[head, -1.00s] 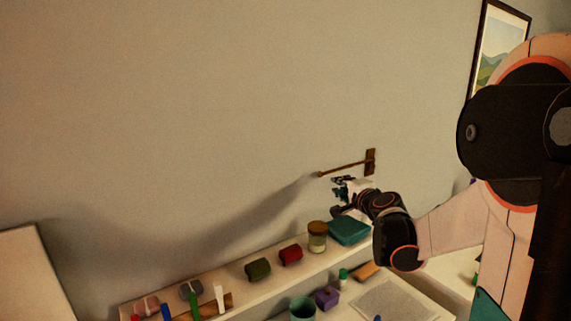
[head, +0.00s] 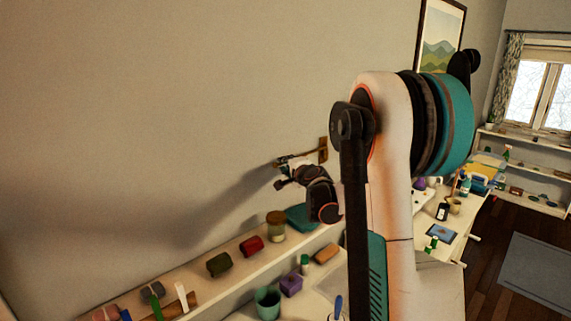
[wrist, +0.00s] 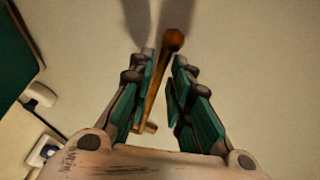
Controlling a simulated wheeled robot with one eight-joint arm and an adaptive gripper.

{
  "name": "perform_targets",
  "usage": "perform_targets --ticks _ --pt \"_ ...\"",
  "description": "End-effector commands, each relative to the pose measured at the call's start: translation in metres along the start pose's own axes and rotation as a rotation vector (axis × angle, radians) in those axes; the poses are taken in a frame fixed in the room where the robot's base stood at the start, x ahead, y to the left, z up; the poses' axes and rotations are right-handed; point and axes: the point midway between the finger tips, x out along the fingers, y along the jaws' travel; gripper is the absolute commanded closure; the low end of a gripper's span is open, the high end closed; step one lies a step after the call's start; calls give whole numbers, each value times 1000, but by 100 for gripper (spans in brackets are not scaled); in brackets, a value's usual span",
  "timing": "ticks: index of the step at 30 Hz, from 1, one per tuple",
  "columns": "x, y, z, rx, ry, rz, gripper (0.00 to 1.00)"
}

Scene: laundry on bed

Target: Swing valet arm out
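The valet arm is a thin wooden bar (head: 290,158) on a wooden wall bracket (head: 323,150), low on the bare wall. In the wrist view the bar (wrist: 160,75) runs up the picture to a round knob at its end. My gripper (wrist: 163,72) has its two green-padded fingers apart, one on each side of the bar. The bar lies nearer the left finger; I cannot tell whether they touch. In the head view my gripper (head: 281,174) is small and dark, at the bar, and partly covers it.
Below is a shelf with a lidded jar (head: 276,226), a teal folded item (head: 301,217), a red roll (head: 251,245) and a green roll (head: 219,265). A teal cup (head: 267,303) and a purple box (head: 291,284) stand on a lower surface. A framed picture (head: 440,38) hangs to the right.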

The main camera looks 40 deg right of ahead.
Motion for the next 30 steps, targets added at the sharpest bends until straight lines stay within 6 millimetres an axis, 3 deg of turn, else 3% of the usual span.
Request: perform_targets --ticks 6,15,18,30 --pt "14 0 1 0 -1 0 82" --pt "16 0 0 0 0 0 82" --pt "16 0 0 0 0 0 100" --pt "11 2 -3 -3 -16 -1 100"
